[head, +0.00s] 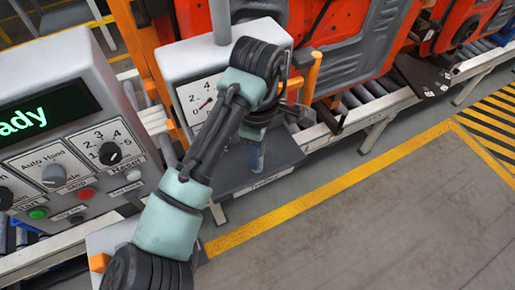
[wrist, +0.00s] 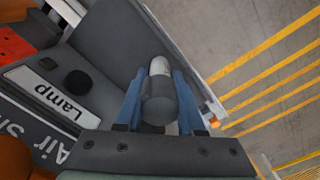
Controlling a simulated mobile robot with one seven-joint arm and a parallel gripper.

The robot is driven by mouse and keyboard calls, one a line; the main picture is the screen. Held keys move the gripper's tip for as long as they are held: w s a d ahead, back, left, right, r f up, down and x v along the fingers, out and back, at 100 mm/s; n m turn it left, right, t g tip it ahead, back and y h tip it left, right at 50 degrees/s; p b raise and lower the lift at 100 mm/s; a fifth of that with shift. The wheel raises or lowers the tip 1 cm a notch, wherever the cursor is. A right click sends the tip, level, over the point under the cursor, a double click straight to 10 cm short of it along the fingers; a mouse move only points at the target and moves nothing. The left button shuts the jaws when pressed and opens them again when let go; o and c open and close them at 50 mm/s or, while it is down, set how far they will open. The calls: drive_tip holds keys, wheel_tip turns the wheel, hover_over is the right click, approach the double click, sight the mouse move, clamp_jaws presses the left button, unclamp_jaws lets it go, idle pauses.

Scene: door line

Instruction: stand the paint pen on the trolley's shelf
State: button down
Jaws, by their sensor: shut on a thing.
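My gripper (wrist: 158,108) is shut on the paint pen (wrist: 158,97), which shows in the wrist view as a thick dark grey body with a pale, whitish end between two blue fingers. In the head view my gripper (head: 257,158) hangs over the grey trolley's shelf (head: 285,157), whose front edge carries a label. The arm and fingers mostly hide the pen there. The dark shelf (wrist: 112,50) also lies beyond the fingers in the wrist view. I cannot tell whether the pen's lower end touches it.
A grey panel with a dial (head: 205,103) stands behind the shelf. A Lamp label (wrist: 60,95) and a black knob (wrist: 78,83) are close left of my fingers. A control console (head: 70,140) stands at left. Open floor (head: 380,220) with yellow lines lies at right.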

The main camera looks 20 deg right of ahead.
drive_tip(key=shift+f, duration=0.15)
drive_tip(key=c, duration=0.5)
unclamp_jaws()
wheel_tip(320, 180, up, 11)
drive_tip(key=shift+f, duration=0.15)
drive_tip(key=shift+r, duration=0.85)
